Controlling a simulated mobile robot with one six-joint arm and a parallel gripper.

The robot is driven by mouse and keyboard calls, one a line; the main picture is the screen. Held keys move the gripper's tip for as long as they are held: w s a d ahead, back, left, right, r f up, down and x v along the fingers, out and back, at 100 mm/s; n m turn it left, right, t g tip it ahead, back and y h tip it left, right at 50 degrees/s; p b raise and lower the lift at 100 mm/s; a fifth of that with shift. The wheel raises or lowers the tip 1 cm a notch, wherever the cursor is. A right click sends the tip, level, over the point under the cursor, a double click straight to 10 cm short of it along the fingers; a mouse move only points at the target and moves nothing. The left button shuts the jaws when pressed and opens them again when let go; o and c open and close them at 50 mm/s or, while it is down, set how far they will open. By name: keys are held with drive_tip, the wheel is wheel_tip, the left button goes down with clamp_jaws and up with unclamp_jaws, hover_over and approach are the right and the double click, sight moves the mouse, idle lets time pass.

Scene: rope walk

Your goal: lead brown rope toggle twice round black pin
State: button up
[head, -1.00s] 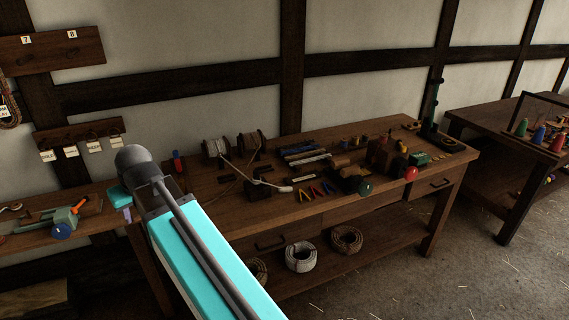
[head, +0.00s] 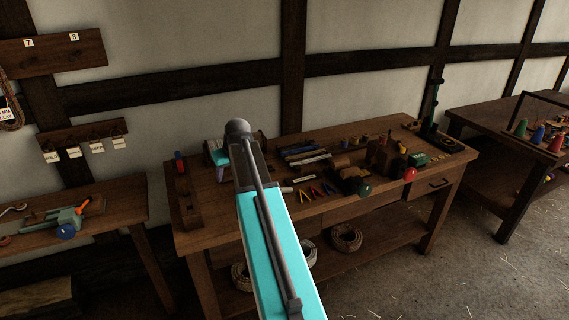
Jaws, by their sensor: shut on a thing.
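My raised arm crosses the middle of the head view and covers the left-centre of the workbench (head: 228,237). My gripper cannot be made out; only a teal part of my arm and a small lavender part show left of the elbow. The brown rope toggle and the black pin cannot be made out and may be behind my arm. A small pale piece (head: 287,190), perhaps a rope end, lies just right of my arm. Part of a spool (head: 262,141) shows behind the elbow.
A green-and-black stand (head: 432,115) rises at the far right. Rope coils (head: 346,238) lie on the shelf below.

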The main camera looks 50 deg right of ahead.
drive_tip(key=s+d+f+m+p, duration=0.1)
drive_tip(key=s+d, duration=0.2)
drive_tip(key=d, duration=0.7)
drive_tip(key=s+d+f, duration=0.1)
drive_tip(key=s+d, duration=0.3)
drive_tip(key=d, duration=0.7)
drive_tip(key=shift+s+f+m+h+p, duration=0.2)
drive_tip(key=shift+s+m+h+p, duration=0.1)
drive_tip(key=shift+m+h+p, duration=0.1)
drive_tip(key=shift+f, duration=0.1)
drive_tip(key=shift+f+b, duration=1.25)
drive_tip(key=shift+f, duration=1.15)
drive_tip(key=shift+a, duration=0.1)
drive_tip(key=a, duration=1.4)
drive_tip(key=shift+w, duration=0.3)
